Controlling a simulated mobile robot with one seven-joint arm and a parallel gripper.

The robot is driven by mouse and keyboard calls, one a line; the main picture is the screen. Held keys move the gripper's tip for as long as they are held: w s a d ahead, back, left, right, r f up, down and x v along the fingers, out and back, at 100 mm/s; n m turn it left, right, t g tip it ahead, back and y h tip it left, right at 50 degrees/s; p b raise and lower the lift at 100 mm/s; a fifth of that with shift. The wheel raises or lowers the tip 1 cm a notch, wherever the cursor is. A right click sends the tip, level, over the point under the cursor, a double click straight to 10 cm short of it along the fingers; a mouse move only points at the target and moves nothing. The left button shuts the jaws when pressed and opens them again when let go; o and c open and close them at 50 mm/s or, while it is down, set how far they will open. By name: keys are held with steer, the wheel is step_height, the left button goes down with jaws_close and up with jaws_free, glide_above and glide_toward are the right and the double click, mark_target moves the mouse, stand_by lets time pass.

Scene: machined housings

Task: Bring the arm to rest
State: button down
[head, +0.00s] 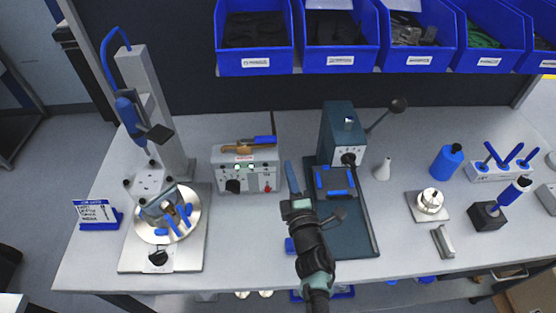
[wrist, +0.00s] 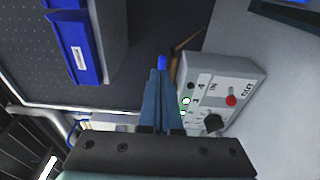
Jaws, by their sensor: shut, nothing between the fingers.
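My arm (head: 312,245) reaches up from the bottom middle of the head view, over the front of the table. My gripper (head: 290,170) is at its upper end, between the grey control box and the green press. In the wrist view my gripper (wrist: 161,66) shows its two blue fingers side by side, shut with nothing between them. The fingers appear in front of the control box (wrist: 222,92) and the dark back panel.
The control box (head: 246,168) stands left of my gripper, the green press (head: 343,140) right of it. A stand with a round plate (head: 190,226) is at left. Blue bins (head: 255,66) hang above the back. Small fixtures, such as a blue bottle (head: 446,163), stand at right.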

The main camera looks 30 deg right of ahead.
steer(key=s+d, duration=0.2)
steer(key=s, duration=0.2)
steer(key=w+a+r+m+t+h, duration=0.1)
steer(key=w+a+r+m+t, duration=0.15)
steer(key=r, duration=0.85)
steer(key=w+a+r+m+t+h, duration=0.15)
steer(key=r+m, duration=0.25)
steer(key=r, duration=0.8)
steer(key=w+a+r+m+t+h, duration=0.1)
steer(key=w+r+m+h, duration=0.15)
steer(key=r, duration=0.85)
steer(key=s+a+r+m+t+y, duration=0.1)
steer(key=s+a+r+m+y, duration=0.1)
steer(key=s+a+r, duration=0.3)
steer(key=s+a+r+m+t+y, duration=0.2)
steer(key=s+a+r+y, duration=0.2)
steer(key=a+r, duration=0.4)
steer(key=s+a+r+m+t+y, duration=0.1)
steer(key=s+a+r+y, duration=0.3)
steer(key=r, duration=0.8)
steer(key=s+a+t, duration=0.1)
steer(key=s+a, duration=0.1)
steer(key=a, duration=0.1)
steer(key=shift+s+a+m+b, duration=0.25)
steer(key=shift+a+m+b, duration=0.1)
steer(key=shift+m, duration=0.05)
steer(key=shift+f, duration=0.1)
